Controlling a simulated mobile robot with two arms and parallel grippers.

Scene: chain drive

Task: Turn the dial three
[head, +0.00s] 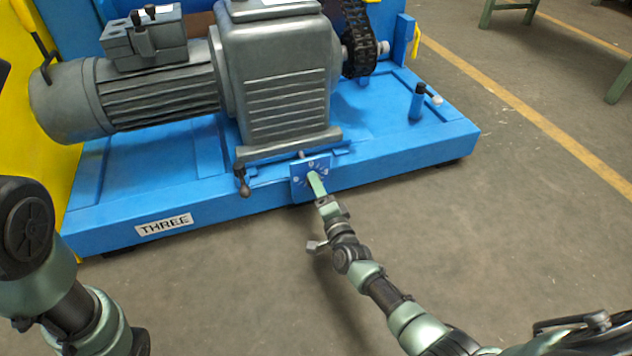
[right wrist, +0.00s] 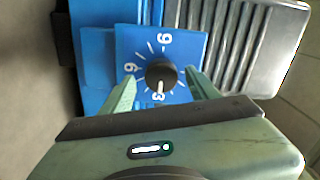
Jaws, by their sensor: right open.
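The dial is a small blue plate with white marks and numerals, on the front edge of the blue base below the motor; its plate shows in the head view (head: 298,188) and in the right wrist view (right wrist: 128,42). Its round black knob (right wrist: 161,74) has a white line pointing down in the right wrist view, toward a numeral partly hidden. My right gripper (head: 315,182) is at the dial, open, with one finger on each side of the knob in the right wrist view (right wrist: 162,82); a gap shows beside the knob. My left arm shows, but its gripper does not.
A white label reading THREE (head: 164,225) is on the base's front face. The grey motor and gearbox (head: 285,75) stand above the dial. A lever with a dark knob (head: 243,184) hangs left of it. A blue bottle (head: 417,102) stands on the base. Floor in front is clear.

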